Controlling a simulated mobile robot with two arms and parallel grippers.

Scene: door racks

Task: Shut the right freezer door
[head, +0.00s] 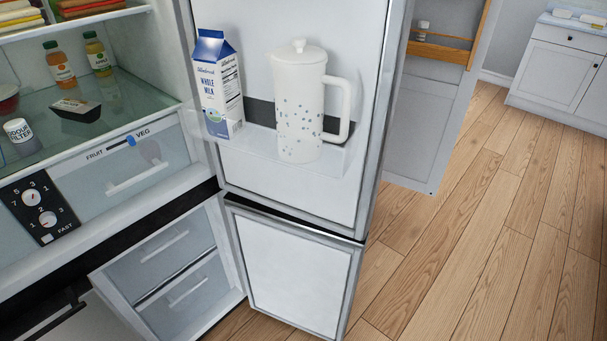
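The right freezer door (295,272) is a white panel with a grey edge, standing open below the open upper fridge door (330,30). It is hinged on the right side of the freezer compartment (170,275), and its inner face is toward me. Clear-fronted drawers (185,290) show inside the compartment. Neither of my grippers is in view.
The upper door's shelf holds a milk carton (217,85) and a white pitcher (299,110). A dark handle bar (45,318) is at lower left. An open cabinet door (430,100) stands behind. The wood floor (490,240) at right is clear.

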